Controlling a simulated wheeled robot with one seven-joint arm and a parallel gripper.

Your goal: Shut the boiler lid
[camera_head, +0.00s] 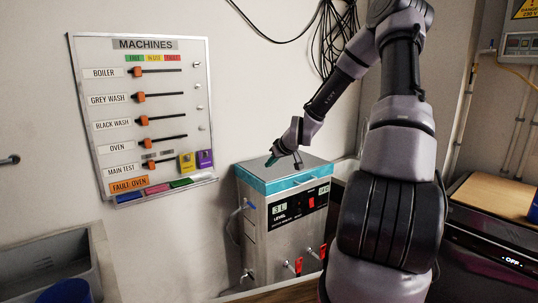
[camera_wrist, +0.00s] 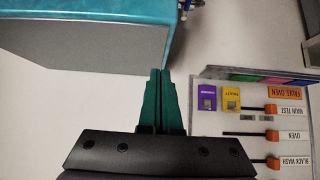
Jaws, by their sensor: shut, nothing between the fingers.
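The boiler (camera_head: 285,235) is a grey metal box with a level display and red switches, standing against the wall. Its lid (camera_head: 309,165) has a grey top and a teal rim and appears to lie flat on the box. In the wrist view the lid's teal rim (camera_wrist: 100,18) and grey face fill the upper left. My gripper (camera_head: 270,161) is over the lid's left part in the head view. Its green fingers (camera_wrist: 158,74) are together and empty, near the lid's edge in the wrist view. Whether they touch the lid, I cannot tell.
A MACHINES board (camera_head: 146,115) with orange sliders hangs on the wall at left. A sink (camera_head: 50,258) and a blue container (camera_head: 68,291) are at lower left. Black cables (camera_head: 332,35) hang behind my arm. A wooden top (camera_head: 492,195) is at right.

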